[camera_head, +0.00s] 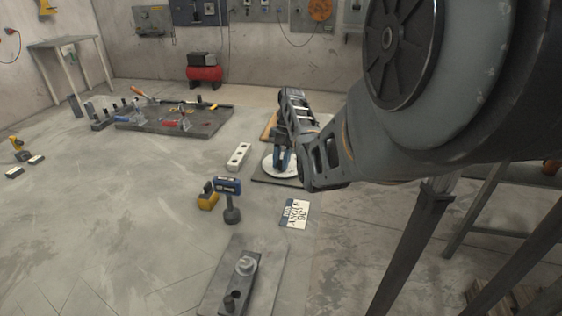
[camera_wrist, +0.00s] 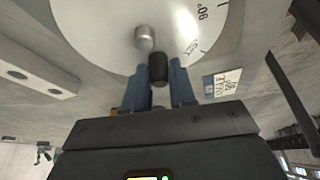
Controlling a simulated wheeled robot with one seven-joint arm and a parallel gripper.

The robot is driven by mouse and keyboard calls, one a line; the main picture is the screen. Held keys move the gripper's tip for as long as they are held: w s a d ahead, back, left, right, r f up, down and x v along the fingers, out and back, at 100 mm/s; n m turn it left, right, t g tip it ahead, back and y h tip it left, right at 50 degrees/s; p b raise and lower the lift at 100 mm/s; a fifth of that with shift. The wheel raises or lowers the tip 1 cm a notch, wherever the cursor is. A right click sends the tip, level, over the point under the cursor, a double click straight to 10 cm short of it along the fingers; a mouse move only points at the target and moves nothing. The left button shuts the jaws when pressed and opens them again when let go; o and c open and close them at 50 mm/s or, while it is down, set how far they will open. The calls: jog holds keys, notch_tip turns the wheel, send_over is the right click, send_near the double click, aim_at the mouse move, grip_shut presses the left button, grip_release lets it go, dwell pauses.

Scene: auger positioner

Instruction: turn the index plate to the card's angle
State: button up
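The index plate (camera_head: 268,166) is a white disc on a dark base. In the wrist view the plate (camera_wrist: 95,35) fills the top, with a "90°" mark and other marks at its right edge. A silver hub (camera_wrist: 145,37) stands on it, with a black peg (camera_wrist: 158,69) close beside it. My gripper (camera_head: 283,162) points down at the plate. In the wrist view its blue fingers (camera_wrist: 158,82) stand apart, one on each side of the peg; firm contact is not visible. The card (camera_head: 294,213) lies in front of the plate; its small print appears to read "ANGLE 90°".
A pale block with holes (camera_head: 238,156) lies left of the plate. A blue-headed drill (camera_head: 229,196) and a yellow item (camera_head: 207,197) stand nearer. A metal fixture plate (camera_head: 262,285) lies in front. A dark tool board (camera_head: 205,126) sits farther left. Dark frame legs stand at right.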

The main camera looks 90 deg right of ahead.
jog(key=o, duration=0.4)
jog(key=p+v, duration=0.4)
jog(key=v, duration=0.3)
jog(key=shift+r, duration=0.25)
jog(key=shift+s+d+r, duration=0.1)
jog(key=shift+d, duration=0.1)
